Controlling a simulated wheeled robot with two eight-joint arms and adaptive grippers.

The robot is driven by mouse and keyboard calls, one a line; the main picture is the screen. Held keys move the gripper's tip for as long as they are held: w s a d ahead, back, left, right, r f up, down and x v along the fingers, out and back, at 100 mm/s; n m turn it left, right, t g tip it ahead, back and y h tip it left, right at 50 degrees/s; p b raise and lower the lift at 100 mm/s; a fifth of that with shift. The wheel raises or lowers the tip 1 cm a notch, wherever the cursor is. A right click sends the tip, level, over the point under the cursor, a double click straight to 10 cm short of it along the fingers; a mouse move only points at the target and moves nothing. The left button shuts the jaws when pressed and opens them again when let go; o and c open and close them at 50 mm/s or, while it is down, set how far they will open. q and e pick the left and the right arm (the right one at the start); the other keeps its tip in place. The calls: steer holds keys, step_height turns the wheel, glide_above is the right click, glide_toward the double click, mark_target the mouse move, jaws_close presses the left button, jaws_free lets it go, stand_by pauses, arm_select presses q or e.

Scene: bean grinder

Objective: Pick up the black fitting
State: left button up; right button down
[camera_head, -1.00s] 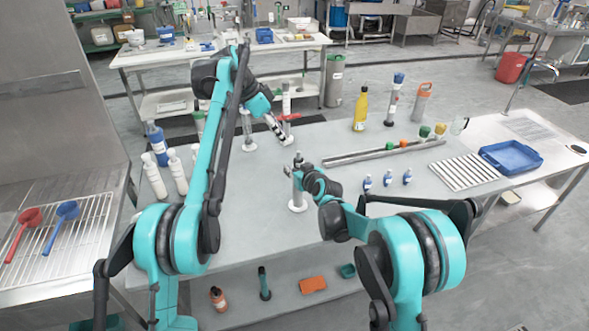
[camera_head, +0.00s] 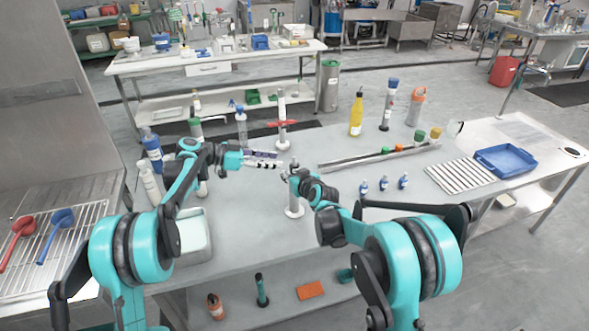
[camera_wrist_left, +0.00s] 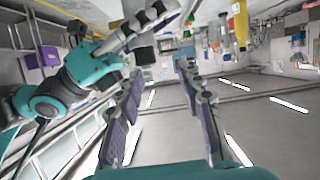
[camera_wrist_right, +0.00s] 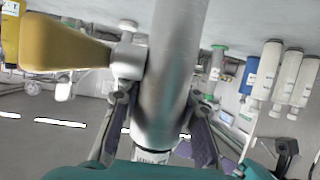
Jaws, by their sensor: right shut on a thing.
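A metal cylinder stands upright on a round white base (camera_head: 294,211) at the middle of the table. A small dark piece, likely the black fitting (camera_wrist_left: 144,54), shows beyond the fingertips in the left wrist view; its exact shape is unclear. My left gripper (camera_head: 280,161) is open and empty, pointing right just left of the cylinder's top. It also shows open in the left wrist view (camera_wrist_left: 155,78). My right gripper (camera_head: 287,178) is shut on the metal cylinder (camera_wrist_right: 172,75), below its top. In the right wrist view a tan handle (camera_wrist_right: 65,45) joins the cylinder's side.
A red-armed stand (camera_head: 281,124) and a blue-topped bottle (camera_head: 240,125) stand behind my left gripper. White bottles (camera_head: 149,182) stand at the left, beside a pale tray (camera_head: 194,238). A long metal rail (camera_head: 360,158) lies right of the cylinder. The front middle table is clear.

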mark_target(294, 165)
arm_select(q)
steer(key=s+a+t+h, duration=0.2)
steer(key=s+a+h, duration=0.1)
steer(key=s, duration=0.1)
steer(key=shift+n+t, duration=0.3)
steer(key=shift+t, duration=0.1)
steer(key=x, duration=0.7)
steer(key=f+x, duration=0.1)
steer(key=x, duration=0.3)
steer(key=shift+s+d, duration=0.2)
steer(key=shift+d, duration=0.05)
jaws_close()
